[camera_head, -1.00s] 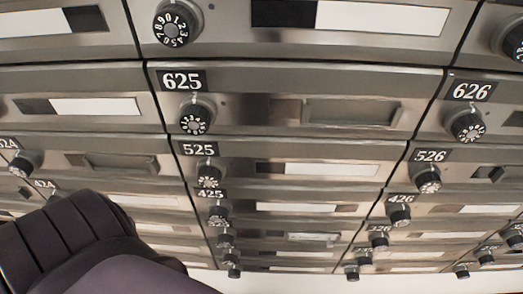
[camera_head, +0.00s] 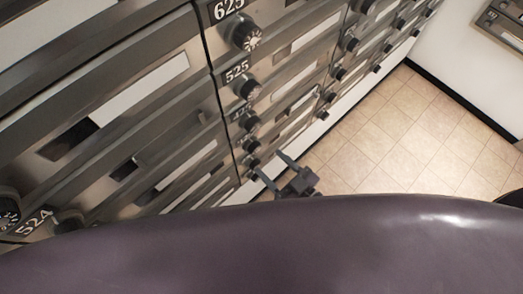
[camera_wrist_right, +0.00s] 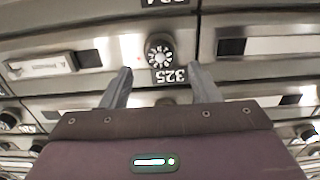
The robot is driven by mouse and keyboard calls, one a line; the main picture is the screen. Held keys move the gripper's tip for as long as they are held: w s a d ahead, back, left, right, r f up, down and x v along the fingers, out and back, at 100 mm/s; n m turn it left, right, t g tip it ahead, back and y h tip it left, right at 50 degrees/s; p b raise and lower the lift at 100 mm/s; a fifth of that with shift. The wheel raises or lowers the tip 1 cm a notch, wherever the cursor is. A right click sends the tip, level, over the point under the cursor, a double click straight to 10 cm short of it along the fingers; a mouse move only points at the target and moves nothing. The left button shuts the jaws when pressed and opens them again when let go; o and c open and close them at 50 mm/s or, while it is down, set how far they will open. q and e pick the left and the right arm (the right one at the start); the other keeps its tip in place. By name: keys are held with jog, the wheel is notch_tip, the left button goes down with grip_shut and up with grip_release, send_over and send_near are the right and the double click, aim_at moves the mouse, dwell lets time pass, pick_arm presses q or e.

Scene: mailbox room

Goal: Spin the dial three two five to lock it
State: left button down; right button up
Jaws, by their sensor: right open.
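The black dial (camera_wrist_right: 160,55) has a white-marked face and sits on a metal mailbox door in the right wrist view. Its 325 label (camera_wrist_right: 170,76) appears upside down beside it. My right gripper (camera_wrist_right: 160,70) is open, with one finger on each side of the dial and label in the picture. Contact with the dial cannot be made out. In the head view the right gripper (camera_head: 270,164) is by the lower dials of the column under 525, where the number 325 is not readable. My left gripper is out of view.
The mailbox wall carries many similar dials, including the 625 dial (camera_head: 244,36) and the 525 dial (camera_head: 248,88). A tiled floor (camera_head: 410,135) is open to the right, below a white wall (camera_head: 470,65). My purple body covers the bottom of the head view.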

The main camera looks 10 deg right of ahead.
aim_at(257, 151)
jog(key=x, duration=0.4)
jog(key=shift+w+a, duration=0.2)
jog(key=shift+w, duration=0.15)
jog(key=c, duration=1)
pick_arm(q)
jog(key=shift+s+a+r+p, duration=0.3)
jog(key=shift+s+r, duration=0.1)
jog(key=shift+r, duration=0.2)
pick_arm(e)
jog(key=shift+m, duration=0.3)
